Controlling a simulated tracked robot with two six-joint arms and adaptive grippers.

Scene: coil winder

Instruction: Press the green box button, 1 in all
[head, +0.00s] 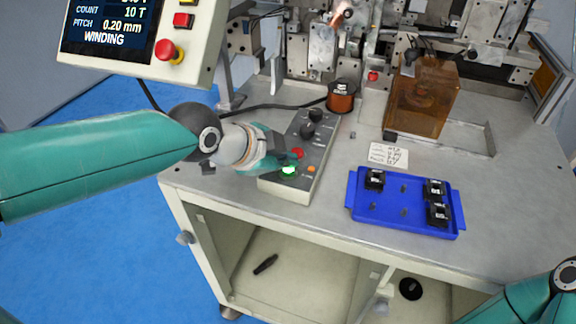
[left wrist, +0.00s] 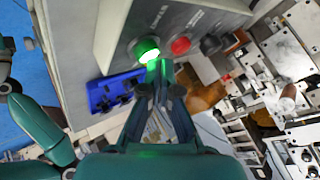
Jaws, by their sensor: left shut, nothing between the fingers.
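The green box button (head: 289,170) is lit on the front end of a grey control box (head: 304,187) on the table. It also glows in the left wrist view (left wrist: 147,50), beside a red button (left wrist: 181,46). My left gripper (head: 284,164) is shut and empty, its fingertips right at the green button. In the left wrist view the closed fingertips (left wrist: 158,68) overlap the button's lower edge and catch green light. I cannot tell whether they touch it. My right arm shows at the lower right of the head view, its gripper out of frame.
The control box also has black knobs (head: 311,123) and an orange button (head: 311,170). A blue tray (head: 404,220) with small black parts lies to its right. A copper spool (head: 341,97) stands behind. A control panel (head: 108,29) at upper left reads "WINDING".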

